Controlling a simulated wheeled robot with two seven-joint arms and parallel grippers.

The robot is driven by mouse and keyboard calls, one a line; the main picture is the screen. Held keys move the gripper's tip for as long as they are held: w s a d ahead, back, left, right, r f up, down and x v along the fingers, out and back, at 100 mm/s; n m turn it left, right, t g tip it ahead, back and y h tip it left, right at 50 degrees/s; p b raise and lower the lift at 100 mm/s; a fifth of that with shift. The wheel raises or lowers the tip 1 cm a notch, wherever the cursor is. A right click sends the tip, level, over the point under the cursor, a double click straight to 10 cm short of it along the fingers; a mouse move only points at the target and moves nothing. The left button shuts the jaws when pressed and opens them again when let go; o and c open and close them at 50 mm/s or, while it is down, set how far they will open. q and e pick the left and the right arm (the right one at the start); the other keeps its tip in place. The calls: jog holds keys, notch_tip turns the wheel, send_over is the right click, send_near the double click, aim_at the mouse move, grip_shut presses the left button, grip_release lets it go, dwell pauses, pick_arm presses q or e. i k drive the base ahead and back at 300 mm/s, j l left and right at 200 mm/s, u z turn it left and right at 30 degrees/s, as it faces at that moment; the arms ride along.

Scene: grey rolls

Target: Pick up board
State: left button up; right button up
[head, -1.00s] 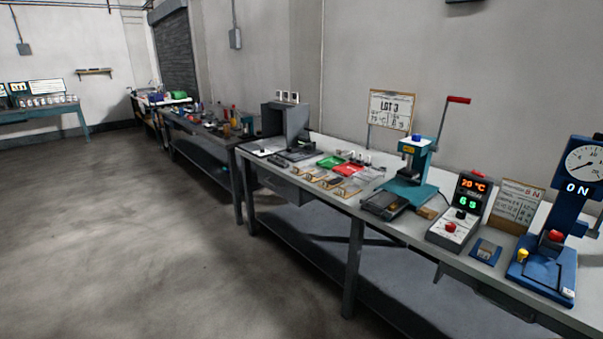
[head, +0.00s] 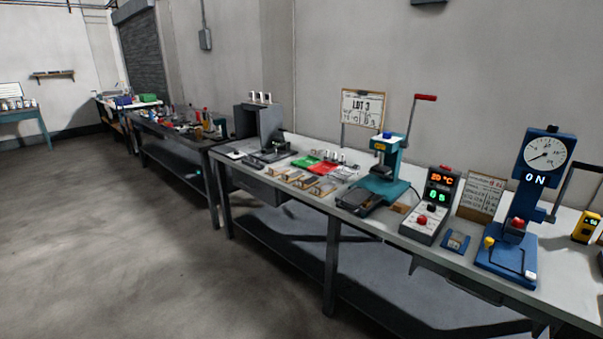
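Neither of my grippers is in view. Several things could be the board, and I cannot tell which one the task means. A white sign board (head: 363,108) marked "LOT 3" stands at the back of the long workbench (head: 408,242). A second, brownish sign board (head: 481,195) stands further right, behind the bench devices. A small flat blue piece (head: 455,242) lies near the bench's front edge. Several small flat items with tan edges (head: 300,179) lie in a row near the bench's left part; their details are too small to tell.
The bench also holds a teal lever press (head: 381,165), a control box (head: 432,205) with lit digits, a blue dial press (head: 515,255), a yellow device (head: 586,227), and green (head: 306,161) and red (head: 323,168) trays. Open floor (head: 110,255) lies to the left.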

aim_at(273, 172)
jog(key=i+j+z, duration=0.2)
jog(key=z, duration=0.25)
jog(key=i+j+z, duration=0.15)
jog(key=j+z, duration=0.3)
jog(key=i+j+z, duration=0.1)
jog(key=z, duration=0.35)
jog(key=j, duration=0.1)
